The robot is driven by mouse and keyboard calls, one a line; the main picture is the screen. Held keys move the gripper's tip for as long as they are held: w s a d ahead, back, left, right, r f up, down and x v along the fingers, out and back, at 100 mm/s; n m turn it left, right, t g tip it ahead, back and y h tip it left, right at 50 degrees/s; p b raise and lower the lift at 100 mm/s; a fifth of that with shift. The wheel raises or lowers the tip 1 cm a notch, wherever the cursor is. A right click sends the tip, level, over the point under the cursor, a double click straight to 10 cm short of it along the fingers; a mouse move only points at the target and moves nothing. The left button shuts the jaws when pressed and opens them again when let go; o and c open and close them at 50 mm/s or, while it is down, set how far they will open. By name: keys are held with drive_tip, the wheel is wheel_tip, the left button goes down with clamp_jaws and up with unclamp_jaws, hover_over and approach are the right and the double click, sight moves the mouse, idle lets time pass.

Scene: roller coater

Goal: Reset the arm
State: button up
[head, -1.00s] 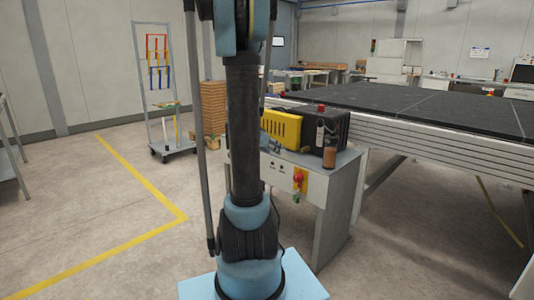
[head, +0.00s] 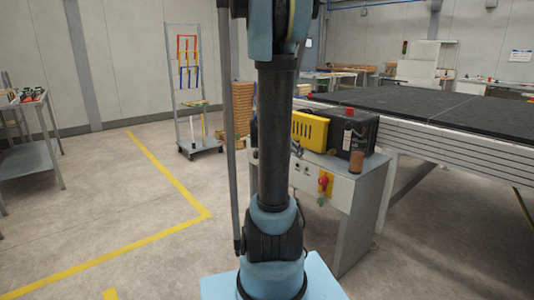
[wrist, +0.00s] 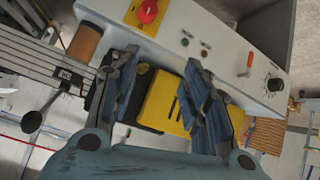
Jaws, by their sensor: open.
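My arm stands upright in the middle of the head view, and its end is out of that frame above. My gripper (wrist: 162,105) shows in the wrist view with its two dark fingers spread apart. It is open, and nothing is held between the fingers. Beyond the fingers, the yellow case (wrist: 162,100) and the control panel (wrist: 205,45) show, with the picture tilted.
The grey control cabinet (head: 340,205) stands right of my arm, carrying the yellow case (head: 310,130), a black box (head: 368,135) and a brown cylinder (head: 356,162). A large black-topped table (head: 440,105) lies behind. A wheeled rack (head: 188,90) stands back left.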

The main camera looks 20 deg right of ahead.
drive_tip(key=s+a+f+n+y, duration=0.2)
drive_tip(key=s+a+n+y, duration=0.1)
drive_tip(key=s+a, duration=0.5)
drive_tip(key=s+a+f+n+g+y, duration=0.1)
drive_tip(key=s+a+f+n+y, duration=0.1)
drive_tip(key=s+a, duration=0.6)
drive_tip(key=s+a+f+n+g+y, duration=0.1)
drive_tip(key=s+a+f+n+y, duration=0.2)
drive_tip(key=s+a+n, duration=0.2)
drive_tip(key=s+a, duration=0.3)
drive_tip(key=s, duration=0.2)
drive_tip(key=shift+s+a+y, duration=0.35)
drive_tip(key=shift+s+y, duration=0.05)
drive_tip(key=shift+f, duration=0.1)
drive_tip(key=shift+c, duration=1.1)
